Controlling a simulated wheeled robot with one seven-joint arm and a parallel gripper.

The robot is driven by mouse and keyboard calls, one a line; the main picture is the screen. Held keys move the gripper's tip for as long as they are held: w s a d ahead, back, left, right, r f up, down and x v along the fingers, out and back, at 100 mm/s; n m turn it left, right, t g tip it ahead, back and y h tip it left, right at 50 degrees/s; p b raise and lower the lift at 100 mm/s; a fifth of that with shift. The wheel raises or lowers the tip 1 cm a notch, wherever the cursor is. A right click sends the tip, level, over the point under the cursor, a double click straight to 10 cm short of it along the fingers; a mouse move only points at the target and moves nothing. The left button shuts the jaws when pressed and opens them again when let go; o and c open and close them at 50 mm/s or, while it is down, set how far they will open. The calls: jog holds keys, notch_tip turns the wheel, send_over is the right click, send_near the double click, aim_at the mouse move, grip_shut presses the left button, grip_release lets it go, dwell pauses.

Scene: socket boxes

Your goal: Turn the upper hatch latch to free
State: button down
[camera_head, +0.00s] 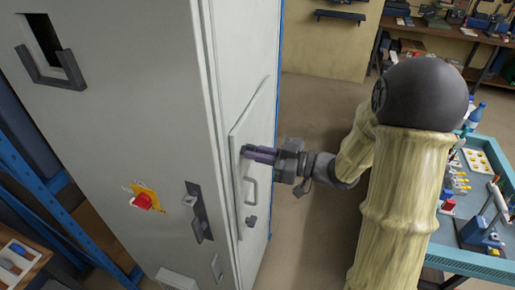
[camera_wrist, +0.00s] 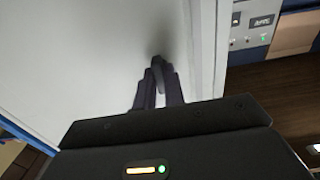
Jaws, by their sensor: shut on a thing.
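The hatch (camera_head: 262,122) is a pale raised panel on the side of a tall grey cabinet and looks closed. The upper hatch latch (camera_wrist: 158,66) is a small dark piece between my fingertips in the wrist view. In the head view my fingers mostly hide it. My gripper (camera_head: 247,152) reaches in from the right and is shut on this latch; its dark fingers also show in the wrist view (camera_wrist: 159,82). The latch's exact turn angle cannot be told. A lower latch (camera_head: 251,221) and a grey pull handle (camera_head: 251,190) sit below on the same hatch.
The cabinet front (camera_head: 120,110) carries a red knob on a yellow plate (camera_head: 145,201) and a dark door handle (camera_head: 198,212). A teal-edged bench (camera_head: 478,262) with small parts stands at the right. The floor between is clear.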

dwell(0.4)
jog(key=c, duration=1.5)
grip_release()
jog(key=b+v, duration=0.5)
jog(key=v, duration=1.2)
jog(key=shift+s+d, duration=0.1)
jog(key=shift+d, duration=0.1)
